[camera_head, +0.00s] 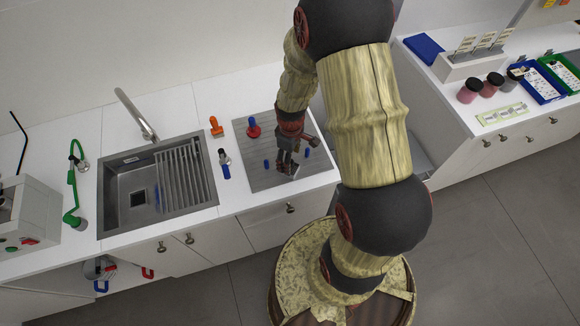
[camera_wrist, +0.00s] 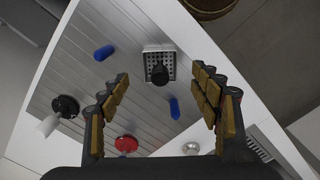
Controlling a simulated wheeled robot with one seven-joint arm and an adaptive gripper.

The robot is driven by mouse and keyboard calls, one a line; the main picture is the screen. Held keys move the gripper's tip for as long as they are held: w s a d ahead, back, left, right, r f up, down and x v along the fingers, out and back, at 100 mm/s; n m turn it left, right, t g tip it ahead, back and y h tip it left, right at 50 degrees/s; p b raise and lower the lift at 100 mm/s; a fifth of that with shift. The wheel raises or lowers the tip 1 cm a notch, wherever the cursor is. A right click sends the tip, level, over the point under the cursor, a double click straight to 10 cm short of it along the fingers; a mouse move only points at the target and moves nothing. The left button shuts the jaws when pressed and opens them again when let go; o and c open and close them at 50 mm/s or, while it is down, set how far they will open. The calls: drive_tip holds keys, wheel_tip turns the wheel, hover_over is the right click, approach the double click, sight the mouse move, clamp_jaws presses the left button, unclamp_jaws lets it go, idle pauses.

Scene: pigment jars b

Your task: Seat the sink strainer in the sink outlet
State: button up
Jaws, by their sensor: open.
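The sink strainer, a small square perforated metal piece with a black knob (camera_wrist: 159,66), sits upright on the grey grooved board (camera_wrist: 80,60). In the head view the strainer (camera_head: 293,171) is partly hidden by my gripper (camera_head: 288,160). My gripper (camera_wrist: 161,92) is open and empty, pointing down at the board. In the wrist view the strainer lies ahead of the fingertips, between their lines, and they appear apart from it. The sink outlet is a dark square opening (camera_head: 138,198) in the floor of the steel sink (camera_head: 125,178), left of the board.
Blue pegs (camera_wrist: 103,52) (camera_wrist: 174,107) stand close to the strainer. A red-based blue knob (camera_head: 253,128) is behind on the board. The faucet (camera_head: 137,115) overhangs the sink.

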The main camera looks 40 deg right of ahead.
wheel_tip(320, 180, down, 5)
drive_tip(key=shift+w+f, duration=0.1)
drive_tip(key=c, duration=0.4)
drive_tip(key=c, duration=1)
